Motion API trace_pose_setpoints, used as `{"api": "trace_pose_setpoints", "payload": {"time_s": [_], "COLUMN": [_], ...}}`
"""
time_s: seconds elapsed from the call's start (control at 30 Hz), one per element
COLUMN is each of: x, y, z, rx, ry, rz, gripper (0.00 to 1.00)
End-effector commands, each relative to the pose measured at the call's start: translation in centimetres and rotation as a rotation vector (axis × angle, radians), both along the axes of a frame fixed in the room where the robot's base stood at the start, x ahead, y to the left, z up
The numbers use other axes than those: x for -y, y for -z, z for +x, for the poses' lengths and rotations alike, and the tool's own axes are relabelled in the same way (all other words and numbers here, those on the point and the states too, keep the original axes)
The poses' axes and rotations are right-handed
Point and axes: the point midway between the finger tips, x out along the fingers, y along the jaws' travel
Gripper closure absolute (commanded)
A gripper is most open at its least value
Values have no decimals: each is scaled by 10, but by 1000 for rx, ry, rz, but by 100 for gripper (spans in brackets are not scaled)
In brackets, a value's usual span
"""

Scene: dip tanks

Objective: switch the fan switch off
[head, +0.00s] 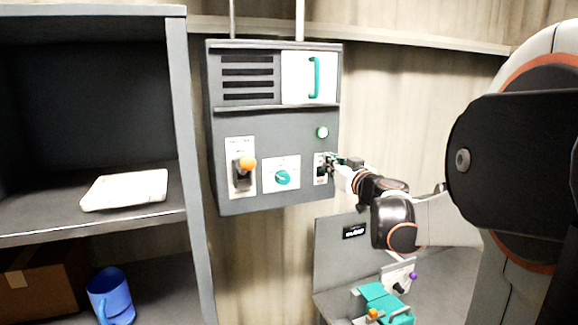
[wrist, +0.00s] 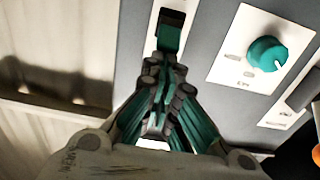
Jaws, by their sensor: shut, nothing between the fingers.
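A grey control box (head: 270,122) hangs on the wall in the head view. At its lower right is a small white plate with a black switch (head: 320,170), which I take to be the fan switch; its label is too small to read. In the wrist view a black and teal switch (wrist: 170,30) shows just beyond the fingertips. My gripper (head: 333,164) is shut and empty, its tips at the switch in the wrist view (wrist: 166,62). They overlap the switch's near end, and I cannot tell whether they touch it.
Left of the switch are a teal rotary knob (head: 282,177) and an orange-tipped lever (head: 246,165). A grey shelf (head: 183,110) stands at left, holding a blue mug (head: 111,297). A teal device (head: 382,302) lies below right.

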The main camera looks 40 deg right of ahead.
Motion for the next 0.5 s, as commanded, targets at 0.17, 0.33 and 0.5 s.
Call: {"api": "trace_pose_setpoints", "payload": {"time_s": [0.17,0.33,0.5], "x": [-1,-1,-2], "y": [8,14,18], "z": [-3,-6,-9], "rx": [60,139,207], "ry": [0,0,0], "rz": [-13,-32,-50], "gripper": [100,100,100]}}
